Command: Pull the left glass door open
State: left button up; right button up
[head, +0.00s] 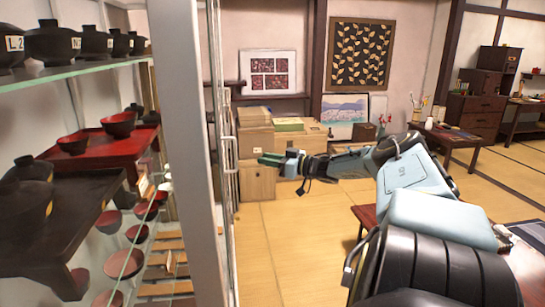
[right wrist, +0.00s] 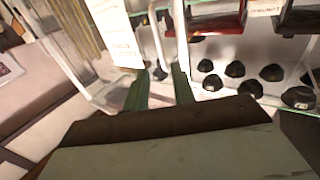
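The glass-fronted cabinet fills the left of the head view, its glass doors seen nearly edge-on by the pale metal frame (head: 186,150). A slim white upright handle (head: 230,155) stands out from the door edge. My right gripper (head: 262,159), with green fingers, is just right of the handle and points at it, seemingly a little apart. In the right wrist view the gripper (right wrist: 159,76) is open, with a white bar, seemingly the handle (right wrist: 157,35), running down between the fingertips. I cannot tell which door this handle belongs to. My left gripper is out of view.
Shelves behind the glass hold dark lidded bowls (head: 54,42) and a red tray (head: 105,147). Wooden boxes (head: 257,150) stand by the back wall. The tatami floor (head: 285,240) before the cabinet is clear.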

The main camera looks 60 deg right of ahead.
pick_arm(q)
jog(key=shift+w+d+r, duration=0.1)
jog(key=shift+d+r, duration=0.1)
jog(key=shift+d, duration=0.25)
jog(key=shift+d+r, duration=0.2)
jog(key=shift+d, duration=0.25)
